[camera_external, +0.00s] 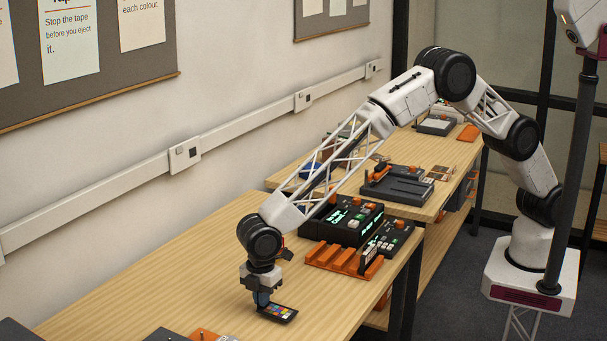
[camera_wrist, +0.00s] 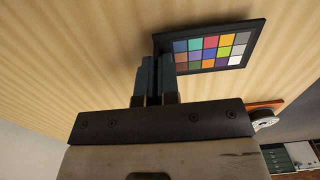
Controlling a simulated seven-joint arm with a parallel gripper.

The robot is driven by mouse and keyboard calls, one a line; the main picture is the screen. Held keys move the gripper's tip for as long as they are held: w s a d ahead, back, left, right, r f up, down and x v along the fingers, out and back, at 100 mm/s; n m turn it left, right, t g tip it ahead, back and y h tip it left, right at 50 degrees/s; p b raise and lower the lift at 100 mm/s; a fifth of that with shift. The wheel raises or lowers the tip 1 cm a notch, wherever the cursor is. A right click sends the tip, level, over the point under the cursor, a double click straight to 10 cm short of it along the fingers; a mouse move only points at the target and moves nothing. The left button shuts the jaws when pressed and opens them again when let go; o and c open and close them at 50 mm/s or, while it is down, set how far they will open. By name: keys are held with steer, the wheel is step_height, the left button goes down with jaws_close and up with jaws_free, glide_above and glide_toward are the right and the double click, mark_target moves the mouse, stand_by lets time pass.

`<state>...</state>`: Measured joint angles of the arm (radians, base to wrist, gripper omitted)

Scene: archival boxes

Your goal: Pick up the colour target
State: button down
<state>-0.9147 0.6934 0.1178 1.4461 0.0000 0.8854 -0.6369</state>
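The colour target (camera_external: 279,313) is a flat black-framed card with rows of coloured squares, near the front edge of the closest wooden table. In the wrist view the colour target (camera_wrist: 212,47) is above and right of the fingers. My gripper (camera_external: 262,301) points down at the target's left edge. In the wrist view the two blue-grey fingers of my gripper (camera_wrist: 158,62) are close together, with the target's left edge between their tips. They look shut on that edge. I cannot tell whether the target touches the table or is slightly raised.
An orange slotted rack (camera_external: 343,259) and black devices with lit green displays (camera_external: 345,221) stand behind my gripper. An orange item (camera_external: 205,335) and dark boxes lie at the table's near end. The table (camera_external: 180,285) left of my gripper is bare.

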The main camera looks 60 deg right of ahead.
step_height(320, 180, up, 2)
steer(key=shift+r, duration=0.25)
steer(key=s+d, duration=0.3)
steer(key=d, duration=0.1)
steer(key=s+d, duration=0.3)
steer(key=d, duration=0.1)
steer(key=s+d+r, duration=0.1)
steer(key=s+d, duration=0.3)
steer(key=shift+d+r, duration=0.1)
steer(key=shift+d, duration=0.15)
stand_by(0.4)
